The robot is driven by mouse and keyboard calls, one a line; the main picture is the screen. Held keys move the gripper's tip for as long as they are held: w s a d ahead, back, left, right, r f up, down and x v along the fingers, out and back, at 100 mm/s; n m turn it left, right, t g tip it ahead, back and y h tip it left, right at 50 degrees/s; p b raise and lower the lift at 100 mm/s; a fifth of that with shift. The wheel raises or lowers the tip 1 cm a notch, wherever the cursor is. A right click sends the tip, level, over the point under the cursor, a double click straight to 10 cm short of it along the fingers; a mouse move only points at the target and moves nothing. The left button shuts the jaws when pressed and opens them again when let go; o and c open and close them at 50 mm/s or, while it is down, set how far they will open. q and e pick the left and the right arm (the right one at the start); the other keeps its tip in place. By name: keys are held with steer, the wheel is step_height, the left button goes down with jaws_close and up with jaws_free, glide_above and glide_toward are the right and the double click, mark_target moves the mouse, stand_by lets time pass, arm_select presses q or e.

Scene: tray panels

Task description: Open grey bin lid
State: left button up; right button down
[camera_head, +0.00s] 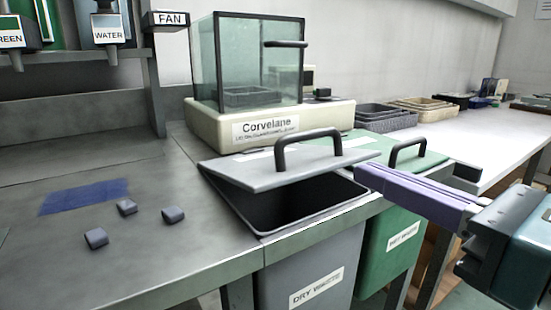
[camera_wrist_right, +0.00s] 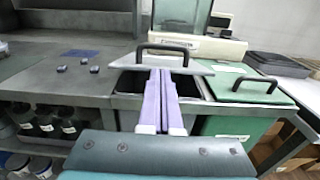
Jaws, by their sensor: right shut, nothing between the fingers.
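The grey bin (camera_head: 310,265), labelled DRY WASTE, is set into the counter. Its grey lid (camera_head: 255,173) is tilted up, and the dark inside shows along the front and right. A black handle (camera_head: 308,133) stands on the lid; it also shows in the right wrist view (camera_wrist_right: 163,47). My right gripper (camera_head: 362,175) has its purple fingers shut together and empty. Its tips are at the lid's right front side, over the bin's right rim; I cannot tell if they touch the lid. In the right wrist view the fingers (camera_wrist_right: 161,72) overlap the lid's edge. My left gripper is not in view.
A green bin (camera_head: 388,245) with a closed green lid (camera_head: 425,160) stands to the right. A glass-sided Corvelane box (camera_head: 260,65) stands behind. Several small grey blocks (camera_head: 127,207) and a blue patch (camera_head: 84,197) are on the left counter. Trays (camera_head: 385,118) stand at the back right.

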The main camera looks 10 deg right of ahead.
mark_target(325, 169)
steer(key=x, duration=0.8)
